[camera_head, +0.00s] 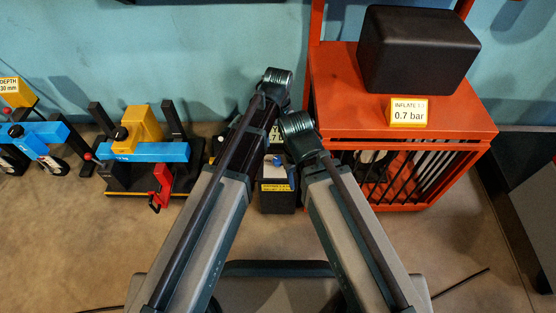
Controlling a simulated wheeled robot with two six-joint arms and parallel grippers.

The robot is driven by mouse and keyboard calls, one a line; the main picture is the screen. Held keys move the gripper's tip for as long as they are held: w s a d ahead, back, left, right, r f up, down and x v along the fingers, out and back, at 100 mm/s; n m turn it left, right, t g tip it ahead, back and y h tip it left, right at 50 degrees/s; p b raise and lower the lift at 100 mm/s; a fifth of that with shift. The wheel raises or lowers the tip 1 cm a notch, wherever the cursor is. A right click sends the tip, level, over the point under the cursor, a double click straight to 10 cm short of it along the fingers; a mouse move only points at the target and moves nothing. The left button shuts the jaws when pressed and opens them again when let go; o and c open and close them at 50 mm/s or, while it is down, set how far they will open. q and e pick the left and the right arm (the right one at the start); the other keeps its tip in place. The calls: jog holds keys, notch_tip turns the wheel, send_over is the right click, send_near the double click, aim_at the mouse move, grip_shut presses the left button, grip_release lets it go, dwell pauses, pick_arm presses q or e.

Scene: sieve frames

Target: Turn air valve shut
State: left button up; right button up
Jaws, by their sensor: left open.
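A small dark unit (277,200) with a yellow label stands on the floor between my two arms. A blue and pale fitting shows on its top, and I cannot tell whether it is the air valve or how it is turned. My left gripper (277,158) is mostly hidden behind my arm links, close above this unit; it is open, and I see nothing held in it. I cannot tell whether it touches the fitting. My right arm comes in from the right and its upper end covers the area beside the unit; its gripper does not show.
A red-orange cabinet (440,125) with barred sides stands at the right. It carries a black box (417,50) and a yellow-white sign (408,111) reading 0.7 bar. A blue and yellow fixture (145,150) with a red clamp stands at the left.

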aim_at(278, 159)
pick_arm(q)
notch_tip(278, 159, down, 11)
jog(key=b, duration=1)
jog(key=shift+f, duration=0.15)
jog(key=shift+c, duration=0.2)
grip_shut()
